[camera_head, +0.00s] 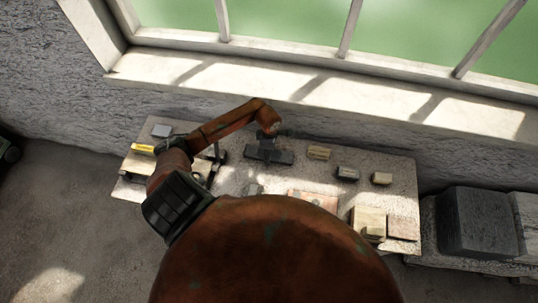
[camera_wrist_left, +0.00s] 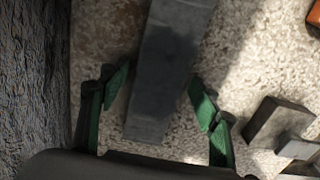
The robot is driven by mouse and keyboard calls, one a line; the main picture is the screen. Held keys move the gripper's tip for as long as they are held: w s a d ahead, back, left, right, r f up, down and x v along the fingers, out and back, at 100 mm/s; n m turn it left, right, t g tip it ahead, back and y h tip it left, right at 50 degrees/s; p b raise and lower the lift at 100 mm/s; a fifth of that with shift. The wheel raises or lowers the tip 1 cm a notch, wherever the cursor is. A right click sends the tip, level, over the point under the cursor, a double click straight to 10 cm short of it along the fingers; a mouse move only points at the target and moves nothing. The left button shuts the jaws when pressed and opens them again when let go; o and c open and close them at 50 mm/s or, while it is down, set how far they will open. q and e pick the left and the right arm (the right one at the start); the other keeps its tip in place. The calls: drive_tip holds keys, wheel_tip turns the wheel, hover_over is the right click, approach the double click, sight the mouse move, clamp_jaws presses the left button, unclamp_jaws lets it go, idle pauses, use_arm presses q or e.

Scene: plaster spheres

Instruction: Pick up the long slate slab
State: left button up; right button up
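The long slate slab (camera_wrist_left: 165,60) is a flat dark grey bar on the speckled tabletop in the left wrist view. It runs from the top edge down between my fingers, slightly slanted. In the head view it appears as a thin dark strip (camera_head: 312,135) along the back of the table by the wall. My left gripper (camera_wrist_left: 162,95) is open, with one green finger on each side of the slab and visible gaps to both. In the head view my left gripper (camera_head: 272,131) is over the slab's left end, largely hiding it. My right gripper is not in view.
The rough stone wall (camera_wrist_left: 35,80) is close beside the left finger. A dark block with a grey piece (camera_head: 268,154) sits just in front. A tan box (camera_head: 319,153), dark box (camera_head: 347,173) and cream block (camera_head: 381,179) stand to the right. A yellow block (camera_head: 143,149) is at left.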

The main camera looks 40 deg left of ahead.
use_arm(q)
clamp_jaws()
idle(0.5)
drive_tip(key=shift+w+r, duration=0.1)
